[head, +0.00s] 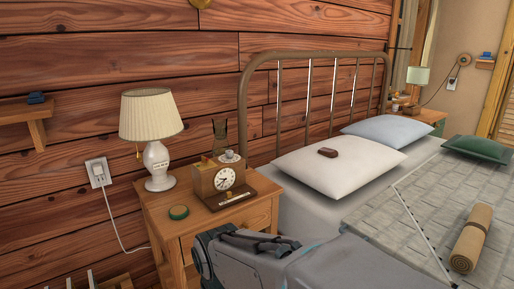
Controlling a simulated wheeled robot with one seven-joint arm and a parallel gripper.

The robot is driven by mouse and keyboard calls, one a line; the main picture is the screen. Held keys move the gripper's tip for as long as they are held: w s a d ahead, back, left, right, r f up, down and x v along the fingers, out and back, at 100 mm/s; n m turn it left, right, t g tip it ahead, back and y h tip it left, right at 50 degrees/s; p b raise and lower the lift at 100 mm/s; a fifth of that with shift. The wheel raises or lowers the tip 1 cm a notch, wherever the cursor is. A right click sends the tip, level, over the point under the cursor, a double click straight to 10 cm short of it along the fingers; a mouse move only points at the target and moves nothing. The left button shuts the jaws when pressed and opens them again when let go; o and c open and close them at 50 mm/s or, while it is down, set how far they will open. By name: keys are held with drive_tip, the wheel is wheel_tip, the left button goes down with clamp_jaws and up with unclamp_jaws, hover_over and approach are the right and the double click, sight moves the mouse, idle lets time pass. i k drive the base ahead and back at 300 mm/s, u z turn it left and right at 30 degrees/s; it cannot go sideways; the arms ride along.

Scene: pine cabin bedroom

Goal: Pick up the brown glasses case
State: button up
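A small dark brown case (328,152), which looks like the glasses case, lies on the white pillow (300,170) near the head of the bed. It is small in this view, and its fine details cannot be made out. Nothing touches it from above. Part of my grey arm shows at the bottom centre, in front of the nightstand and the near side of the bed. My gripper's fingers do not show.
The metal headboard (243,100) rises behind the pillows. A blue pillow (388,131), green cushion (478,146) and tan roll (472,238) lie on the bed.

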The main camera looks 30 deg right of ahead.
sight(331, 153)
drive_tip(key=z, duration=0.75)
drive_tip(key=i, duration=0.8)
drive_tip(key=z, duration=0.95)
